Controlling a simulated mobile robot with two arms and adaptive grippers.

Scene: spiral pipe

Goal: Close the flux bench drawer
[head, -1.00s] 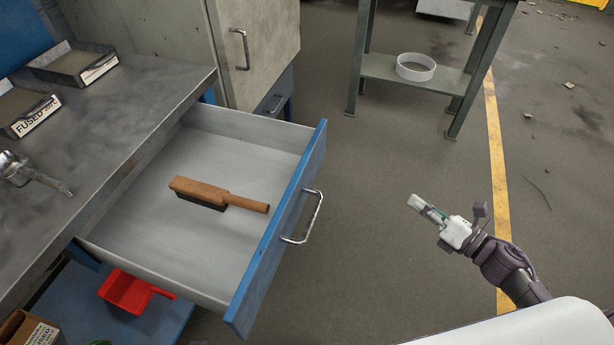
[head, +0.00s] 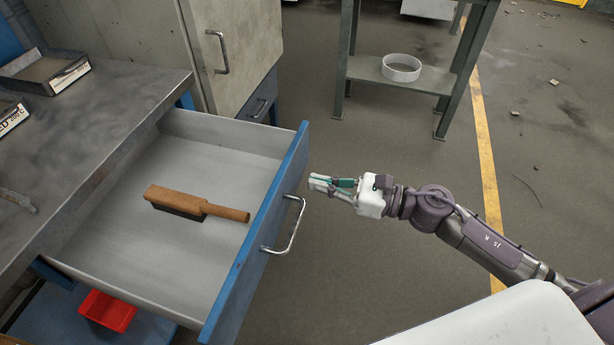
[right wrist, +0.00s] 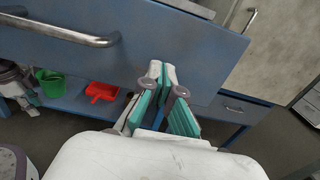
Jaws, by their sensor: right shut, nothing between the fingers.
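The flux bench drawer (head: 255,235) is pulled far out of the bench, its blue front facing right. Its metal bar handle (head: 290,226) is on the outer face. A wooden brush (head: 190,203) lies inside on the grey drawer floor. My right gripper (head: 318,184) is shut and empty, just right of the drawer front near its far end, apart from the handle in the head view. In the right wrist view the fingertips (right wrist: 162,68) point at the blue front (right wrist: 120,62), with the handle (right wrist: 70,32) to their upper left.
The grey bench top (head: 90,120) carries trays at left. A red scoop (head: 107,311) sits on the blue shelf below the drawer. A cabinet (head: 240,55) stands behind. A metal stand (head: 420,74) with a white ring is at the back. Floor right of the drawer is clear.

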